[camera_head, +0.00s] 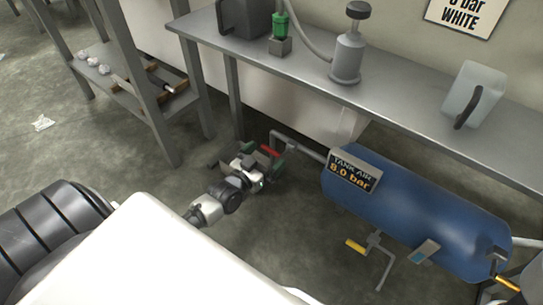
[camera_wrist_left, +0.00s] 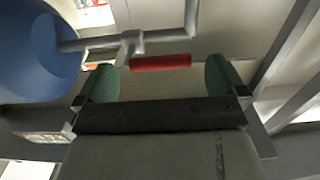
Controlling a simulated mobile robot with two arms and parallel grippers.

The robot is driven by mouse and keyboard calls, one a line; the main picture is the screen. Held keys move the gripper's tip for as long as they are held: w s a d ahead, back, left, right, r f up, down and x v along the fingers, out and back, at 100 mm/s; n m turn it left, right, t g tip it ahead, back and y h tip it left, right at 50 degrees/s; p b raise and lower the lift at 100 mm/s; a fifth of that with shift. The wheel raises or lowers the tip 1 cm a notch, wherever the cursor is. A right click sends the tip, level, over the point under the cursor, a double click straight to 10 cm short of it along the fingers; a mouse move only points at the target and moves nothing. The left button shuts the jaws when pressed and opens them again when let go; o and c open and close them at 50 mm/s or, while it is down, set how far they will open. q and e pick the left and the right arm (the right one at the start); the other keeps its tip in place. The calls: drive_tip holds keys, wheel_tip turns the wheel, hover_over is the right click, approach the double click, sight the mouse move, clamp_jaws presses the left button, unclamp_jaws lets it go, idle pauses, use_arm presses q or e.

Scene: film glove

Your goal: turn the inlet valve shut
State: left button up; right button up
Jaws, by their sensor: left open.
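The inlet valve has a red lever handle (camera_head: 270,152) on a grey pipe that runs into the left end of the blue tank (camera_head: 415,210). In the left wrist view the red handle (camera_wrist_left: 160,62) lies crosswise in front of the jaws, and the valve body (camera_wrist_left: 130,45) is on the pipe to its left. My left gripper (camera_head: 262,165) is open, with its green finger pads on either side of the handle in the left wrist view (camera_wrist_left: 163,82). The handle does not appear gripped. Whether a pad touches it I cannot tell. My right gripper is not in view.
A label on the tank (camera_head: 356,171) reads "TANK AIR 8.0 bar". A yellow-handled valve (camera_head: 355,246) hangs below the tank. A grey bench (camera_head: 400,105) stands above, carrying a grey canister (camera_head: 348,55) and a jug (camera_head: 472,95). A shelf rack (camera_head: 150,110) stands at left.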

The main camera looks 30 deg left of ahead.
sight(271, 149)
use_arm(q)
drive_tip(key=shift+w+d+b, duration=0.1)
drive_tip(key=shift+w+b, duration=0.35)
drive_tip(key=shift+w, duration=1.05)
drive_tip(key=shift+c, duration=0.3)
drive_tip(key=c, duration=1)
